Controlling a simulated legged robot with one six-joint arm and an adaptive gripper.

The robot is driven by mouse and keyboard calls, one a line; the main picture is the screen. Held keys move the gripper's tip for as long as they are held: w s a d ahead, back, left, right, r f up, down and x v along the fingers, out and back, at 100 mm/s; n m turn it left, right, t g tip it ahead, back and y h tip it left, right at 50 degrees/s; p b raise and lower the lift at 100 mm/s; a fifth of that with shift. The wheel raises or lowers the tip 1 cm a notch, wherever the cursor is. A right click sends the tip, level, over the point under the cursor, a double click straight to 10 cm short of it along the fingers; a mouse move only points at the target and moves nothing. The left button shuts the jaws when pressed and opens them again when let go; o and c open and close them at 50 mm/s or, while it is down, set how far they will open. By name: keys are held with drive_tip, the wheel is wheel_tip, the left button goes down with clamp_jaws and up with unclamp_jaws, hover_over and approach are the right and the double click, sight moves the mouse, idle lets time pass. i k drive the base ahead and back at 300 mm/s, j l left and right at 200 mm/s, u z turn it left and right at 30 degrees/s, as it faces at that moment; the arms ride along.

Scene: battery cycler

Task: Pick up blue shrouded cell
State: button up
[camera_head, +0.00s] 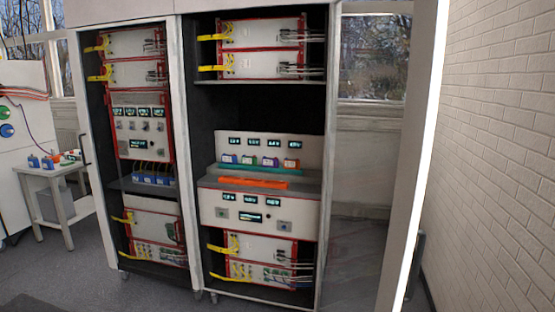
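In the head view, a row of small white blocks with coloured tops stands on a teal strip (262,169) in the right rack. One block has a blue top (270,161). Beside it are a green-topped block (251,160) and a red-orange-topped block (291,162). The leftmost block (231,157) looks blue-purple. Several blue blocks (150,179) also sit on a shelf in the left rack. More blue pieces (34,161) lie on a small white table. I cannot tell for sure which is the shrouded cell. My gripper is not in view.
An orange bar (253,182) lies on the ledge in front of the teal strip. The right rack (329,130) is open-fronted, with a white door (409,150) at its right. The small white table (58,170) stands at the left. Grey floor in front looks clear.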

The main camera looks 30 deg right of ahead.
sight(225, 158)
drive_tip(key=i+z, duration=0.7)
drive_tip(key=i, duration=0.25)
drive_tip(key=i+j+z, duration=0.35)
drive_tip(key=i+j, duration=0.3)
drive_tip(key=i, duration=0.3)
drive_tip(key=i+j+z, duration=0.1)
drive_tip(key=i+j, duration=0.2)
drive_tip(key=i, duration=0.3)
drive_tip(key=i+j, duration=0.35)
drive_tip(key=i, duration=0.2)
drive_tip(key=i+j+z, duration=0.1)
drive_tip(key=i+j, duration=0.25)
drive_tip(key=i, duration=0.25)
